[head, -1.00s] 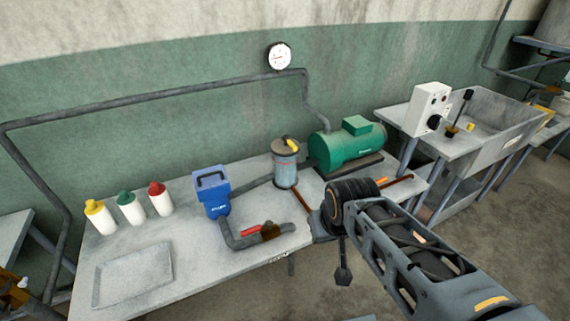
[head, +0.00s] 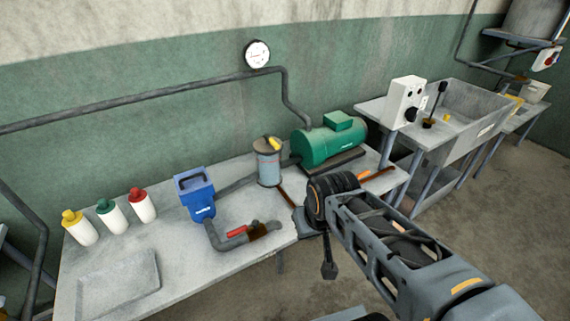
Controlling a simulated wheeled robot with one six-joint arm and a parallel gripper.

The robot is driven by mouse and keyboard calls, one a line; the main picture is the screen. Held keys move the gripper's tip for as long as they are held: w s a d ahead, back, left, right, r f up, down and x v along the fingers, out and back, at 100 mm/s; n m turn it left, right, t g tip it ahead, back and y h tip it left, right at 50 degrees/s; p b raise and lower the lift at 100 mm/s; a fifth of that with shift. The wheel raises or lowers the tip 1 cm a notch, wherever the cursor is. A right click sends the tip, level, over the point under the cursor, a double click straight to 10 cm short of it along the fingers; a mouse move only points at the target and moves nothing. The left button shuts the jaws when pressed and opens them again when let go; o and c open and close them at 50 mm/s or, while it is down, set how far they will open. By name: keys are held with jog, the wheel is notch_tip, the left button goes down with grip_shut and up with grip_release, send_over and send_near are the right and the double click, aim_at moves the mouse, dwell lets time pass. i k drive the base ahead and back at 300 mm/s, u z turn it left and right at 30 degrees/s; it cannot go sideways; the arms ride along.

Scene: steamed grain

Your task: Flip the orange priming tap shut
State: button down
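A small yellow-orange lever (head: 274,143) sits on the dark lid of a grey-blue canister (head: 268,168) on the bench; it looks like the priming tap. It lies tilted across the lid, and I cannot tell from its angle whether the tap is open or shut. My gripper (head: 329,270) seems to be the small dark end hanging below my arm's joint, in front of the bench edge. It is apart from the lever, to its lower right. Its fingers are too small to make out. My arm hides part of the bench's right front.
The bench (head: 190,255) also holds a blue pump box (head: 197,195), a pipe with a red handle (head: 237,231), a green motor (head: 330,147), several capped bottles (head: 112,217) and a shallow tray (head: 118,283). A sink (head: 470,115) stands right. Floor (head: 480,225) right is clear.

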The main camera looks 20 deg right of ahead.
aim_at(367, 172)
jog(key=k, duration=0.65)
jog(key=z, duration=0.8)
jog(key=i, duration=1.75)
jog(key=u, duration=0.45)
